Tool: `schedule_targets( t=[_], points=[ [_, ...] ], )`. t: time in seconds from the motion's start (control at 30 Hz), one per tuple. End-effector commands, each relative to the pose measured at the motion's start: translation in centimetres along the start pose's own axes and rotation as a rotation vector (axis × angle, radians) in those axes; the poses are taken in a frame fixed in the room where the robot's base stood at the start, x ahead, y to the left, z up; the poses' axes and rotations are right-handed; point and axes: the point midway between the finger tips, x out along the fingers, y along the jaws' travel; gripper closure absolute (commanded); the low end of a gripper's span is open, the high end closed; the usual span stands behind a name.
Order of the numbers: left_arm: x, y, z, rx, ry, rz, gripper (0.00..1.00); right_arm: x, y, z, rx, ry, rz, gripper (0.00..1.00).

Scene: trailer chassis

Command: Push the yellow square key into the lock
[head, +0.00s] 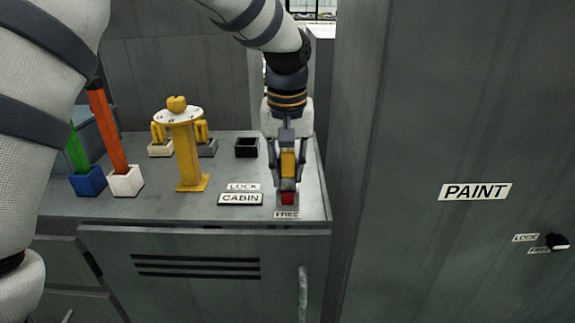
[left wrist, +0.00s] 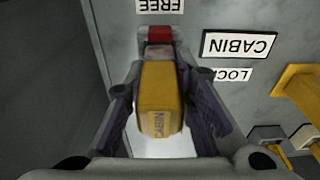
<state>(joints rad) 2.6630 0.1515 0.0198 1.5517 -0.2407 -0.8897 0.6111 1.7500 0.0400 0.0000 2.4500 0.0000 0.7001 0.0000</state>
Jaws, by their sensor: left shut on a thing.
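The yellow square key (head: 288,163) is held upright between the fingers of my left gripper (head: 287,180), at the front right of the grey cabinet top. In the left wrist view the key (left wrist: 160,95) bears the word CABIN and lies between the two dark finger pads. A small red part (head: 288,198), likely of the lock, shows just in front of the fingertips, beside the FREE label (head: 287,214). It also shows in the left wrist view (left wrist: 159,35) past the key. The fingers hide the key's lower end, so I cannot tell whether it touches the lock. My right gripper is out of view.
The CABIN label (head: 240,199) and LOCK label (head: 243,186) lie left of the gripper. A grey PAINT panel (head: 430,120) rises at the right.

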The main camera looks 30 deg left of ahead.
Motion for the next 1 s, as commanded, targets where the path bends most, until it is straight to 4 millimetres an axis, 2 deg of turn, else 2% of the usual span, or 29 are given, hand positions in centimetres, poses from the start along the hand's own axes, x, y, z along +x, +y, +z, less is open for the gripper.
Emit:
schedule_targets(
  t=[0.47, 0.5, 0.6, 0.87, 1.0],
  points=[
    [1.2, 0.0, 0.2, 0.0, 0.0, 0.0, 1.0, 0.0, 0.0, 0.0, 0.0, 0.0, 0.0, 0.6],
    [1.2, 0.0, 0.2, 0.0, 0.0, 0.0, 0.75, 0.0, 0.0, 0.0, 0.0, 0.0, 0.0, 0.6],
    [1.2, 0.0, 0.2, 0.0, 0.0, 0.0, 0.54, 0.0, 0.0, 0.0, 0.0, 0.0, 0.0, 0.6],
    [1.2, 0.0, 0.2, 0.0, -0.001, 0.0, 0.54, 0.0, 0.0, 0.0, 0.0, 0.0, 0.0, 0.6],
    [-0.2, 0.0, 0.1, 0.0, 0.003, 0.001, 0.54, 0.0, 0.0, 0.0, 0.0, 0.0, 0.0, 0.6]
  ],
)
